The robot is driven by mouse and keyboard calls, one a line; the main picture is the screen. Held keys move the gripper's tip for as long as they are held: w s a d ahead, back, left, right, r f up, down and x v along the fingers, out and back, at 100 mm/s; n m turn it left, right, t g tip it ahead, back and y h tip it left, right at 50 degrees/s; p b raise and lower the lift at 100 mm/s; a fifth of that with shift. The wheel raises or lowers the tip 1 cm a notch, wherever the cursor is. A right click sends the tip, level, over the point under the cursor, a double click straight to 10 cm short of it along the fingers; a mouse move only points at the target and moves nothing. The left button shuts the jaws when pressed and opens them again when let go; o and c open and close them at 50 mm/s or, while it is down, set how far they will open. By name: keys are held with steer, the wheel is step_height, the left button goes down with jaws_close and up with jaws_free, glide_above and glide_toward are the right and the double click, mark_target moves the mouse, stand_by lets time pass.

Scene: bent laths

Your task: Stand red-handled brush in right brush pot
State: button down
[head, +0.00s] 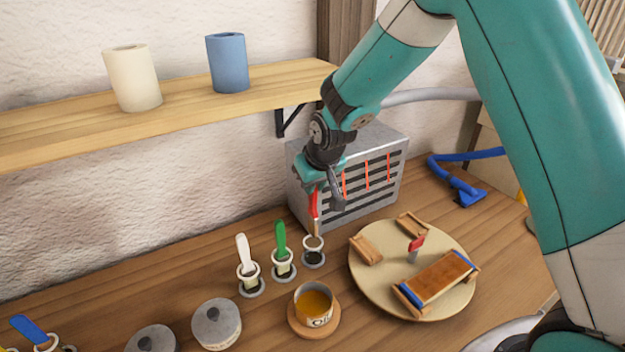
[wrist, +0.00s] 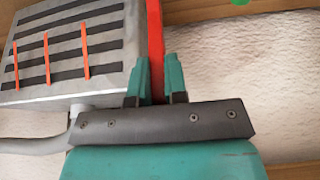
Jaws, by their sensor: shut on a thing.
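My gripper (head: 318,186) points down and is shut on the red-handled brush (head: 315,205), which hangs upright. The red handle also shows between the teal fingers in the wrist view (wrist: 155,45). A green-handled brush (head: 280,238) stands in the middle pot and a white-handled one (head: 243,250) in the left pot.
A grey slatted box (head: 370,185) with orange strips stands close behind my gripper. A round board (head: 375,287) with wooden pieces and a small red-handled tool is at right. An amber-filled cup (head: 318,305) stands in front. A shelf (head: 180,105) is at upper left.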

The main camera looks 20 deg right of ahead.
mark_target(315, 200)
steer(key=shift+f+b, duration=2.4)
steer(key=shift+f, duration=1.05)
steer(key=c, duration=1.1)
jaws_free()
steer(key=shift+r, duration=0.1)
steer(key=b+v, duration=0.3)
steer(key=v, duration=1.4)
steer(key=shift+r, duration=0.15)
steer(key=shift+s, duration=0.1)
steer(key=s+a+n+g+y, duration=0.1)
steer(key=s+a, duration=0.1)
steer(key=s, duration=0.6)
steer(key=s+a+f+n+g+y, duration=0.1)
steer(key=s+n+g, duration=0.1)
steer(key=s, duration=0.6)
steer(key=s+a+n+g+y, duration=0.1)
steer(key=s+a, duration=0.1)
steer(key=s, duration=0.7)
steer(key=shift+s+a+f+n+g, duration=0.1)
steer(key=shift+a+f+n+g, duration=0.2)
steer(key=shift+a+n, duration=0.1)
